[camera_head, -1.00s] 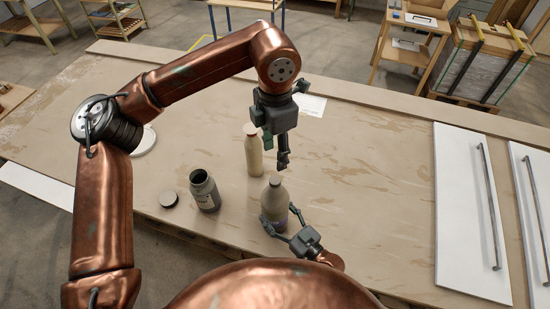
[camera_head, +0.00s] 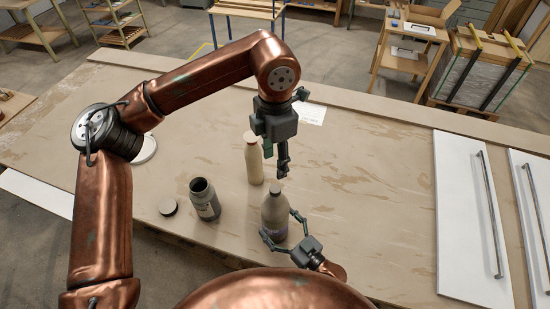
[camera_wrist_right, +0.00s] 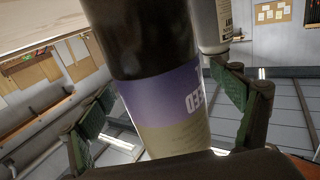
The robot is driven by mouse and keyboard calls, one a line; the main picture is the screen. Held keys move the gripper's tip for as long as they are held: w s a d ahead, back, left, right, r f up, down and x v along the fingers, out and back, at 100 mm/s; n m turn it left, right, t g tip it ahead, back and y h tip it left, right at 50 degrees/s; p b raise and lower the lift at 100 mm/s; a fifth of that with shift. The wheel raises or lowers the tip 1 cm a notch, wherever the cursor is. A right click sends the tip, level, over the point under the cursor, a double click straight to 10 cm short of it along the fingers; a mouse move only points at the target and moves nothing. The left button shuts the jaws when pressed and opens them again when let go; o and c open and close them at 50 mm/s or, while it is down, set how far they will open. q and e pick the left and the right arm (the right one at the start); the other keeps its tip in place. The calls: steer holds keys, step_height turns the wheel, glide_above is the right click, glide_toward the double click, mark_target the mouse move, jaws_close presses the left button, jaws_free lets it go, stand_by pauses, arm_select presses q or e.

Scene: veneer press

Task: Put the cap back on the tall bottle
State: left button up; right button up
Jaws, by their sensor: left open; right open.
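A brownish bottle with a purple label (camera_head: 274,216) stands upright near the front edge of the table. Its narrow top is greyish; I cannot tell whether that is a cap. My left gripper (camera_head: 284,172) is open, pointing down just above this top, with nothing visible between its fingers. My right gripper (camera_head: 279,226) is open, with its fingers on either side of the bottle's lower body. In the right wrist view the bottle (camera_wrist_right: 165,100) fills the middle, between the green-padded fingers, with gaps visible.
A cream bottle with a reddish-brown top (camera_head: 254,160) stands just behind. An open dark jar (camera_head: 205,199) stands between the loose cap and the bottles. White panels with bar handles (camera_head: 468,215) lie at the right. The table (camera_head: 365,200) is clear between.

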steer(key=v, duration=1.1)
steer(key=shift+s, duration=0.2)
steer(key=shift+d, duration=0.15)
